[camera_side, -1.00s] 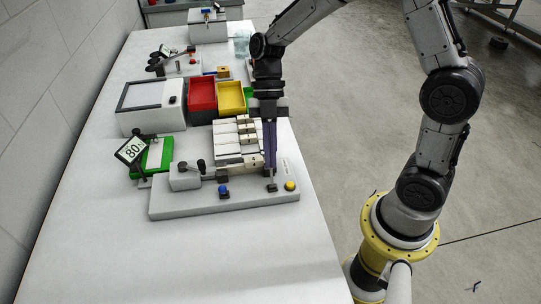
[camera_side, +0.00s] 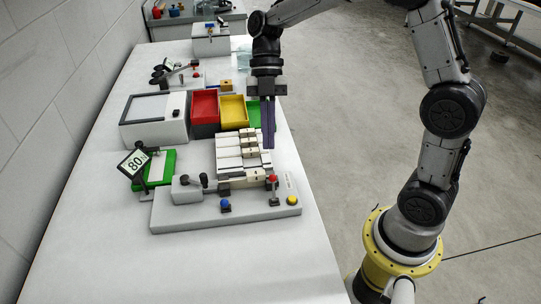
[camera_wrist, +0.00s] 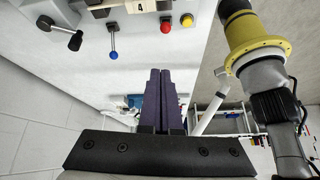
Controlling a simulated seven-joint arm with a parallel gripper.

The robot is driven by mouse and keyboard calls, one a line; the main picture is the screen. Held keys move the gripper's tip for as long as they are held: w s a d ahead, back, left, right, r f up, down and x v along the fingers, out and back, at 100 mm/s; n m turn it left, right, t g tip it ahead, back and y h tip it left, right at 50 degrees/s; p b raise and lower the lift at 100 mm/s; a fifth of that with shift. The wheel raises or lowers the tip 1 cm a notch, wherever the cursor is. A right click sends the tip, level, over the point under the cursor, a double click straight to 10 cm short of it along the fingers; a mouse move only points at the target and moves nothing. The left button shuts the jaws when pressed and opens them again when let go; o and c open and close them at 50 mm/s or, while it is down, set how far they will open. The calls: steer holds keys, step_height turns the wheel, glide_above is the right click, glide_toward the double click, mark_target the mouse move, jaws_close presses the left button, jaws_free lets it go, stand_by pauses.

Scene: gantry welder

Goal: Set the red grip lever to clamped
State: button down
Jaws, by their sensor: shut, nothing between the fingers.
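The red grip lever (camera_side: 272,178) stands near the right end of the grey clamp fixture base (camera_side: 178,221) in the side view, its red knob on top of a short upright stem. It also shows at the top of the wrist view (camera_wrist: 165,28). My gripper (camera_side: 268,147) is above and behind the lever in the side view, apart from it. Its dark purple fingers are together and empty, pointing down; they also show in the wrist view (camera_wrist: 162,72). I cannot tell from these frames whether the lever's position is clamped.
A blue knob (camera_side: 225,204) and a yellow button (camera_side: 292,200) flank the lever. A black-handled lever (camera_side: 203,180) stands at left. White blocks (camera_side: 229,152) sit behind the base, with red (camera_side: 204,104) and yellow (camera_side: 232,108) bins beyond. The front table is clear.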

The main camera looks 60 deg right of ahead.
steer(key=shift+w+d+r, duration=0.6)
steer(key=shift+w+d, duration=0.1)
steer(key=shift+d, duration=0.15)
steer(key=s+r+m+t+h, duration=0.2)
steer(key=s+r+m+t, duration=0.25)
steer(key=s+r, duration=0.5)
steer(key=s+d+f+m+t+h, duration=0.1)
steer(key=s+f+m+t, duration=0.1)
steer(key=m, duration=0.8)
steer(key=s+d+f+m+t+h, duration=0.2)
steer(key=s+m, duration=0.4)
steer(key=m, duration=0.4)
steer(key=shift+d+f+t, duration=0.15)
steer(key=shift+f+t, duration=0.4)
steer(key=shift+f, duration=0.35)
